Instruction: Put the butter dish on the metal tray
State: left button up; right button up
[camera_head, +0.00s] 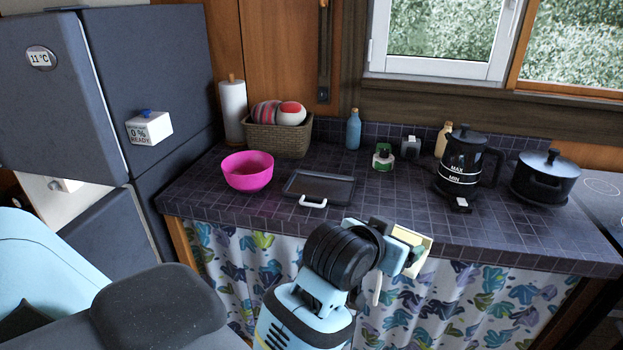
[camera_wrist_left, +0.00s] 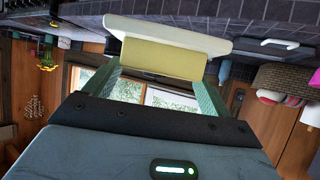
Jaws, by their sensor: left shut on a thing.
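The metal tray (camera_head: 330,187) is a dark flat rectangle with a white handle at its front, lying empty on the tiled counter. It also shows in the wrist view (camera_wrist_left: 266,52). My left gripper (camera_head: 398,256) is shut on the butter dish (camera_head: 412,240), a cream-yellow block with a pale plate. In the wrist view the butter dish (camera_wrist_left: 160,52) sits between the two fingers of the gripper (camera_wrist_left: 155,80), and that picture is upside down. The dish is held by the counter's front edge, to the right of the tray and nearer me. My right gripper is not in view.
A pink bowl (camera_head: 247,172) stands left of the tray, with a wicker basket (camera_head: 277,138) behind. A blue bottle (camera_head: 353,130), a black kettle (camera_head: 461,163) and a black pot (camera_head: 544,178) stand along the counter (camera_head: 400,205).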

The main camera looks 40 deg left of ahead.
aim_at(321, 188)
jog(key=i+u, duration=0.45)
jog(key=i+l+u, duration=0.2)
jog(key=i+u, duration=0.25)
jog(key=i+l+u, duration=0.55)
jog(key=u, duration=0.15)
jog(key=i, duration=0.1)
